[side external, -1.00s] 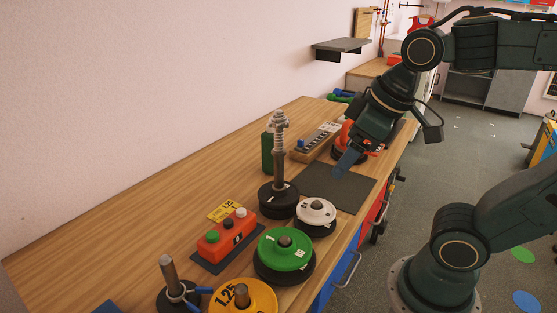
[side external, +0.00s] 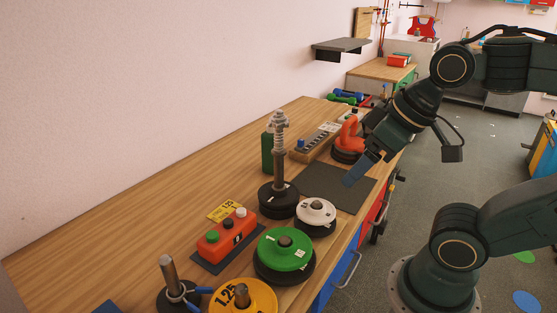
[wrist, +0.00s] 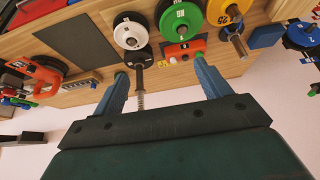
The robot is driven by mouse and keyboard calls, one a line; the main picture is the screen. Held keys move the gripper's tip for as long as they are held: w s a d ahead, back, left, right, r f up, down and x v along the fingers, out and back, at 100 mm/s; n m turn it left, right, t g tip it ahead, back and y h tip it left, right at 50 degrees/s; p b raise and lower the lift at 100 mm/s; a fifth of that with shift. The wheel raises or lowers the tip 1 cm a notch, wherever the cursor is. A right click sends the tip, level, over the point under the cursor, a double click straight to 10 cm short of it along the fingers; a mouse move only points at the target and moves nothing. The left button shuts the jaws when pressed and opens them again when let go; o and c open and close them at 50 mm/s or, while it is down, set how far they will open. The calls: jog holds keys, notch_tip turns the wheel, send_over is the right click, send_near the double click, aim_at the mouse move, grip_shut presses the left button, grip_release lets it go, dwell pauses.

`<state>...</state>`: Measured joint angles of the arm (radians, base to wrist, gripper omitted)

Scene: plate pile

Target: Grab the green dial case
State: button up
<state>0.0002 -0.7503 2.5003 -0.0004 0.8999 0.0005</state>
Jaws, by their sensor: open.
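The clearest match for the green dial case is a dark green upright case (side external: 267,152), behind the spring post on the bench; no dial can be made out. In the wrist view only a small green patch of the case (wrist: 119,71) shows beside the left finger, which hides the rest. My gripper (side external: 354,175) is over the dark mat, well to the right of the case and apart from it. In the wrist view my gripper (wrist: 158,68) has its two blue fingers spread, with nothing held.
A tall spring post (side external: 280,155) stands close to the case. A white plate (side external: 316,212), a green plate (side external: 285,249) and a yellow plate (side external: 250,299) lie nearer. A red button box (side external: 227,234) is at the left. The dark mat (side external: 325,186) is bare.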

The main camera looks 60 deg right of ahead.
jog(key=shift+o, duration=0.2)
dwell(0.5)
jog(key=w+d+r, duration=0.2)
jog(key=w+r, duration=0.6)
jog(key=r, duration=0.2)
jog(key=w+d, duration=0.6)
jog(key=w, duration=0.3)
jog(key=w+d, duration=0.5)
jog(key=w, duration=0.3)
jog(key=w+d+f+n+g, duration=0.1)
jog(key=w+d+f, duration=0.25)
jog(key=d, duration=0.35)
jog(key=w+d+f, duration=0.2)
jog(key=w+d, duration=0.2)
jog(key=d, duration=0.2)
jog(key=shift+s+f+x, duration=0.2)
jog(key=shift+s+x, duration=0.3)
jog(key=shift+x, duration=2.2)
jog(key=shift+s+f+x, duration=0.25)
jog(key=shift+s+x, duration=0.3)
jog(key=shift+x, duration=2.1)
jog(key=shift+s+f+x, duration=0.2)
jog(key=shift+s+x, duration=0.3)
jog(key=shift+x, duration=2.2)
jog(key=shift+a, duration=0.1)
